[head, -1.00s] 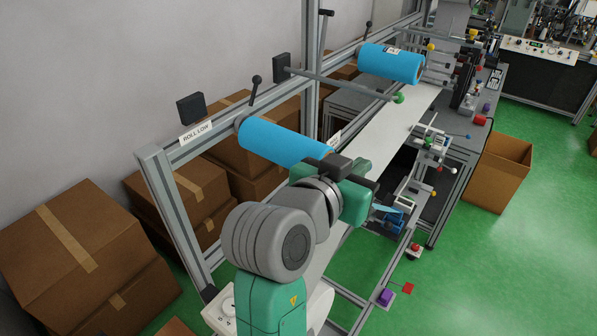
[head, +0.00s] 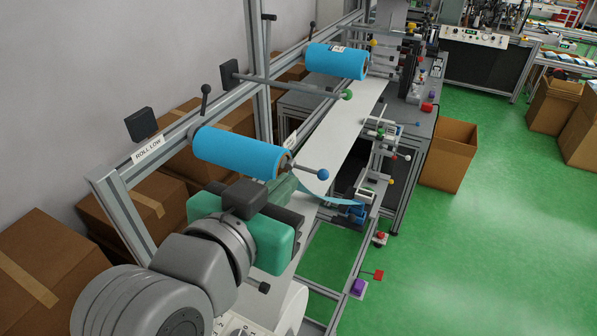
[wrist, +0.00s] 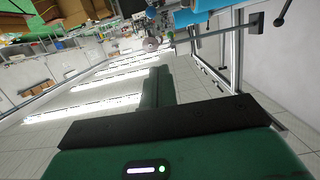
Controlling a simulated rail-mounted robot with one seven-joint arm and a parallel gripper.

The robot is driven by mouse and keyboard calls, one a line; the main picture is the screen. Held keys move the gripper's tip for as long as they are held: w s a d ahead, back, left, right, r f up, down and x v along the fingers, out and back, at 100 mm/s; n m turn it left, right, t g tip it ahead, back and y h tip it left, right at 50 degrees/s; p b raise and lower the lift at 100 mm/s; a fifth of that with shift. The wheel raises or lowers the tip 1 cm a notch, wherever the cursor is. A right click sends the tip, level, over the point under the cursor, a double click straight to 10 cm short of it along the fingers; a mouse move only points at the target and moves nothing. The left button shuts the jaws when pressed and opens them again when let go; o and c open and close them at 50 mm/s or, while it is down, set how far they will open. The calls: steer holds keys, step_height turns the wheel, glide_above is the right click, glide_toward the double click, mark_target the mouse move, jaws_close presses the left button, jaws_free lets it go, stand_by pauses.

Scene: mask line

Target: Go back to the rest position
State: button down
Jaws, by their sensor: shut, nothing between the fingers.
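My gripper (head: 284,188) is in the lower middle of the head view, its green body beside and in front of the near blue roll. In the wrist view my gripper (wrist: 157,72) shows its green fingers together, with nothing seen between them. The near blue roll (head: 235,152) sits on the frame by the "ROLL LOW" label, with a blue-knobbed rod at its right end. Part of the roll's lower edge lies close behind my gripper in the picture; I cannot tell the gap.
A second blue roll (head: 337,61) is farther back. A green-knobbed bar (head: 347,95) crosses between the rolls. A pale web (head: 345,125) runs along the line. A light-blue strip (head: 335,199) curves down near my gripper. Cardboard boxes (head: 40,262) stand left; green floor is open right.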

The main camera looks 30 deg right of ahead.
steer(key=shift+s+a+r, duration=0.15)
steer(key=shift+s+a, duration=0.2)
steer(key=shift+a, duration=0.25)
steer(key=s+a+r+n+t+y, duration=0.4)
steer(key=a+r+n+t+y, duration=0.85)
steer(key=t, duration=0.35)
steer(key=s+a+r+y+p, duration=0.1)
steer(key=a+r+p, duration=0.2)
steer(key=r+p, duration=1.1)
step_height(320, 180, up, 2)
steer(key=shift+s+r+m+t+p, duration=0.25)
steer(key=shift+s+m+t+p, duration=0.05)
steer(key=shift+s+m+t, duration=0.1)
